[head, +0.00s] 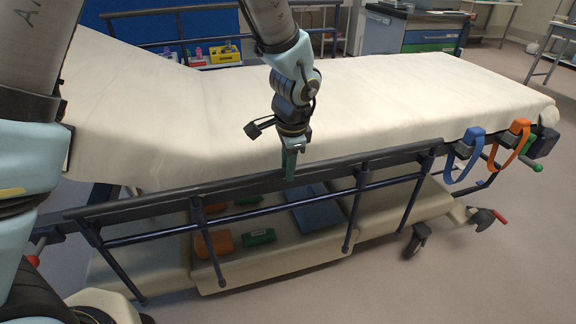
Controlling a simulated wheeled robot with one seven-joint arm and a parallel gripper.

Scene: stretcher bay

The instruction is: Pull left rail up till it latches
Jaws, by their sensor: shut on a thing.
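The near side rail (270,184) runs along the near edge of the stretcher. Its dark top bar slants from lower left to upper right, with slanted blue posts hanging below it. The top bar sits a little below the mattress (390,105) surface. My gripper (290,174) comes down from above and is shut on the top bar near its middle. The fingertips are partly hidden at the bar. Whether the rail's latch is engaged cannot be seen.
The far rail (180,10) stands beyond the mattress. Blue (462,155) and orange (509,150) straps hang at the right end. An under-tray (280,266) holds orange and green boxes and a blue item. Open floor (450,285) lies in front.

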